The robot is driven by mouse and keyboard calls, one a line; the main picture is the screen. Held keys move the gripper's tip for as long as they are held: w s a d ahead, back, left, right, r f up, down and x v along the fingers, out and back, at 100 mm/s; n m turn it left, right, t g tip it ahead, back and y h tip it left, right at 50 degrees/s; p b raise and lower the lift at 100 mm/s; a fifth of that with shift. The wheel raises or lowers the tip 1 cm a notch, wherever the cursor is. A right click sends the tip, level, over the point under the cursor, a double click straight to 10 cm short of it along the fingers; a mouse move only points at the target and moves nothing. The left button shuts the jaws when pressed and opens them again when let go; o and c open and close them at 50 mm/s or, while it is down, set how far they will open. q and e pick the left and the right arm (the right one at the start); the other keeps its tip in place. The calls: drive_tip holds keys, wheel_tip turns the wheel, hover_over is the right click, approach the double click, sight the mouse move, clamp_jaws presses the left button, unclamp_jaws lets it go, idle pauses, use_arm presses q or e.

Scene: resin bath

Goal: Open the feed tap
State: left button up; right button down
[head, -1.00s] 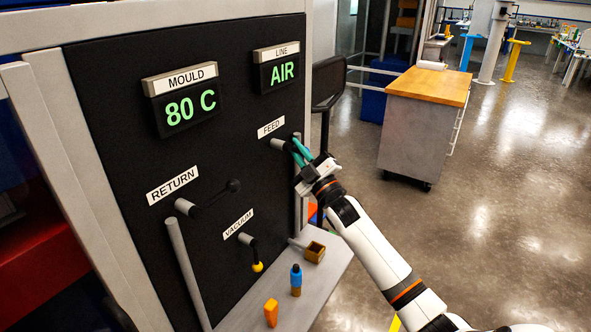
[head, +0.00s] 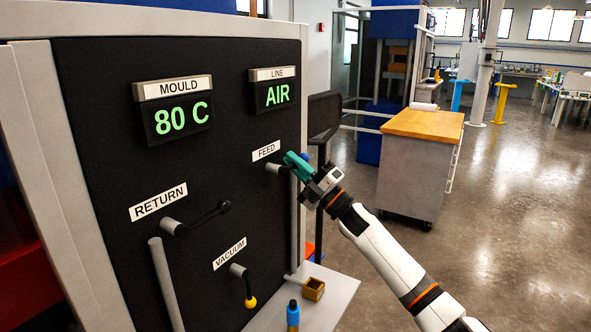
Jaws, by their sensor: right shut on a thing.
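The feed tap (head: 273,168) is on the black panel just under the white FEED label (head: 266,151). Its lever points to the right, and a blue knob (head: 305,157) shows at its far end. My right gripper (head: 294,163), with teal fingers, is shut on the feed tap's lever, and the fingers hide most of it. The LINE display (head: 277,95) above reads AIR. My left gripper is not in view.
The return tap (head: 172,227) with a black lever and the vacuum tap (head: 238,270) with a yellow knob sit lower on the panel. A blue-topped bottle (head: 293,315) and a small brass box (head: 313,289) stand on the shelf (head: 335,296). A wooden-topped cabinet (head: 415,170) stands behind.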

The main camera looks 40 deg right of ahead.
idle(0.3)
drive_tip(key=c, duration=1.6)
unclamp_jaws()
drive_tip(key=shift+o, duration=0.2)
